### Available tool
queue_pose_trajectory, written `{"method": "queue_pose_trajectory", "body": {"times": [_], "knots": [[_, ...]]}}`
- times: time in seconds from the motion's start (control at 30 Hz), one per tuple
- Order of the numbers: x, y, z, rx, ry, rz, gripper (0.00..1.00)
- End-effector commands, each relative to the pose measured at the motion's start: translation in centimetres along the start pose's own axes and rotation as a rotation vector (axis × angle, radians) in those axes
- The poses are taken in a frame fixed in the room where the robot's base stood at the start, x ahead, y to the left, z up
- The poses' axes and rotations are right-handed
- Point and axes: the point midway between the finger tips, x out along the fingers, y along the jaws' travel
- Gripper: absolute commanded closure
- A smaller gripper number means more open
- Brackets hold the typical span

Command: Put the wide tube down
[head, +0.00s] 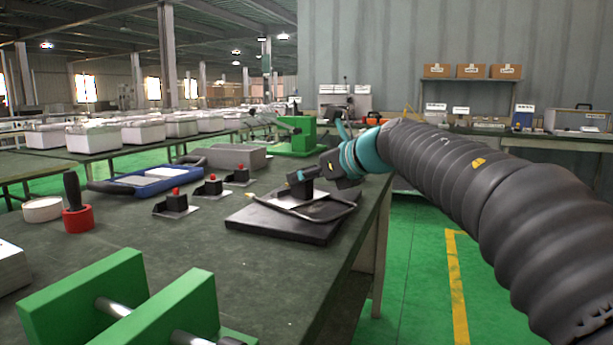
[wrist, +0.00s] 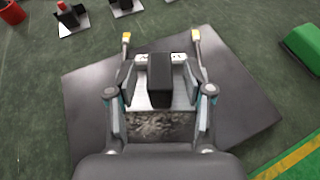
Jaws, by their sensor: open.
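A black block on a pale metal plate sits on the dark plate (wrist: 240,112). My gripper (head: 297,178) is over this block. In the wrist view my gripper (wrist: 161,37) is open, its fingers on either side of the black block (wrist: 160,75). Nothing is seen held. My gripper partly hides the plate.
Small black blocks with red buttons (head: 176,201) stand left of the plate. A blue-framed case (head: 145,181), a red ring with a black handle (head: 78,218) and a white round piece (head: 42,209) lie farther left. A green fixture (head: 160,310) stands in front.

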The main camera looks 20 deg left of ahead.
Motion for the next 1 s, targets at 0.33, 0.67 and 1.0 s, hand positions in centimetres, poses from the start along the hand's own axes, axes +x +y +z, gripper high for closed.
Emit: {"method": "queue_pose_trajectory", "body": {"times": [0.33,0.67,1.0], "knots": [[-6.4,-0.1,0.1,-0.001,-0.002,-0.005,0.48],[-11.0,-0.1,0.0,0.000,-0.001,-0.003,0.48],[-11.7,0.0,0.0,0.000,-0.001,0.000,0.48]]}}
